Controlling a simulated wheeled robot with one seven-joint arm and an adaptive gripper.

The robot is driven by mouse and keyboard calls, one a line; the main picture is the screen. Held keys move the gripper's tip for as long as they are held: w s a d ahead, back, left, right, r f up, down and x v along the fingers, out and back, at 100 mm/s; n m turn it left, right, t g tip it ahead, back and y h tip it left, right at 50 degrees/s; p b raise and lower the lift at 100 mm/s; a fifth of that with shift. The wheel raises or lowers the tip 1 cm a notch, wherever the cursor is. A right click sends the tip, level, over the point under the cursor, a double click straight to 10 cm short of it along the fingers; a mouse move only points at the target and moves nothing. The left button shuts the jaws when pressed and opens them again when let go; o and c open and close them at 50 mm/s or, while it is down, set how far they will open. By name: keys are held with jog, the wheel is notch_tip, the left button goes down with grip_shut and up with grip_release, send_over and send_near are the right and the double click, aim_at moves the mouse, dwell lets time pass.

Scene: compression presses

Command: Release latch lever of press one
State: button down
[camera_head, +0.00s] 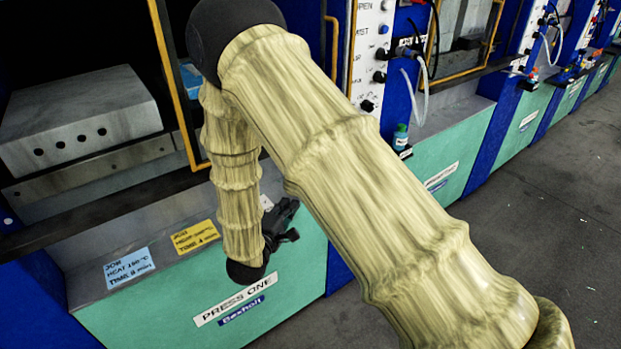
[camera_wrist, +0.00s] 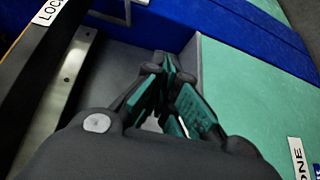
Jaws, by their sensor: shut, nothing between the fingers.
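Press one carries a white "PRESS ONE" label (camera_head: 235,300) on its green front panel (camera_head: 150,318) in the head view. My gripper (camera_head: 285,222) is in front of the press, by the right end of its front ledge. In the wrist view my gripper (camera_wrist: 172,80) is shut and empty, with its green-padded fingers over the grey corner of the ledge. A white label reading "LOC…" (camera_wrist: 48,10) is at the top left of the wrist view, cut off by the edge. I cannot make out the latch lever in either view; my arm covers part of the press.
A grey block with holes (camera_head: 78,122) sits inside the press at left. A yellow-edged frame (camera_head: 172,80) stands beside my arm. The dark floor (camera_head: 540,220) at right is clear.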

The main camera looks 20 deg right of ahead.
jog(key=r, duration=0.1)
jog(key=a+r+h, duration=0.1)
jog(key=r, duration=0.1)
jog(key=a+r+h, duration=0.1)
jog(key=shift+w+r+n, duration=0.2)
jog(key=shift+w+n, duration=0.1)
jog(key=w+d+r+p, duration=0.1)
jog(key=w+d+p, duration=0.2)
jog(key=d, duration=0.7)
jog(key=shift+w, duration=1.25)
jog(key=shift+d+r, duration=0.1)
jog(key=shift+d, duration=0.15)
